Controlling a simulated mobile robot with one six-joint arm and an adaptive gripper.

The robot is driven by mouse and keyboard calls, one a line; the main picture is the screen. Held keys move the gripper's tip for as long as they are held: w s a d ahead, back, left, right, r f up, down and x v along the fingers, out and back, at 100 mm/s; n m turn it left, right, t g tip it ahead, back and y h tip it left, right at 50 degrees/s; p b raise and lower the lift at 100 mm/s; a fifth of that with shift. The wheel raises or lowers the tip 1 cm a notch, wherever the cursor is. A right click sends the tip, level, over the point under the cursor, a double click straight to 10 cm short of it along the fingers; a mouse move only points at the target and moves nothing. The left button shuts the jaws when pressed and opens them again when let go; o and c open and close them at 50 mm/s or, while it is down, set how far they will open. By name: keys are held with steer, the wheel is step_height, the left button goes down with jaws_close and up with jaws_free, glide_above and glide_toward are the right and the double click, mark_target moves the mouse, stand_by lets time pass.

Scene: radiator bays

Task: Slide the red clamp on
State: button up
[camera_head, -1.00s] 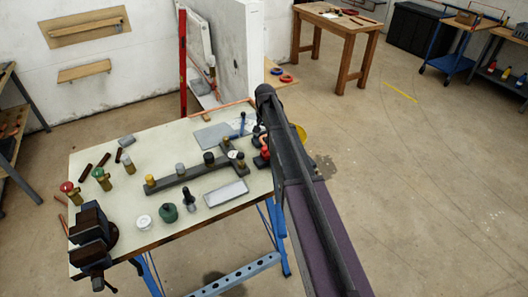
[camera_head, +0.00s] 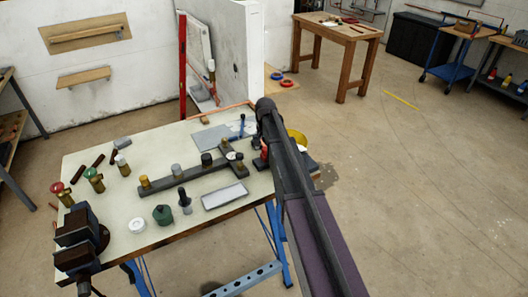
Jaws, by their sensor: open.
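A small red piece (camera_head: 264,153) stands at the right end of the workbench (camera_head: 110,229), close beside my arm. It may be the red clamp, but it is too small and too covered to be sure. My gripper (camera_head: 257,143) shows only as a dark shape below the end of my arm, at the bench's right side. My arm hides most of it. Its jaws are open, and I cannot tell whether they touch the red piece. A dark branched manifold (camera_head: 185,177) with several capped fittings lies to the left of the gripper.
A vise (camera_head: 80,236) sits at the bench's front left corner. Brass valves (camera_head: 96,180), a green bottle (camera_head: 162,214) and a light tray (camera_head: 225,195) stand on the bench. A radiator (camera_head: 199,48) leans behind. A wooden table (camera_head: 337,27) stands farther back.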

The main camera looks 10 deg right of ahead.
steer(key=shift+f, duration=0.15)
jaws_close()
steer(key=shift+w+d, duration=0.15)
steer(key=shift+d, duration=0.35)
jaws_free()
steer(key=shift+d, duration=0.15)
stand_by(0.3)
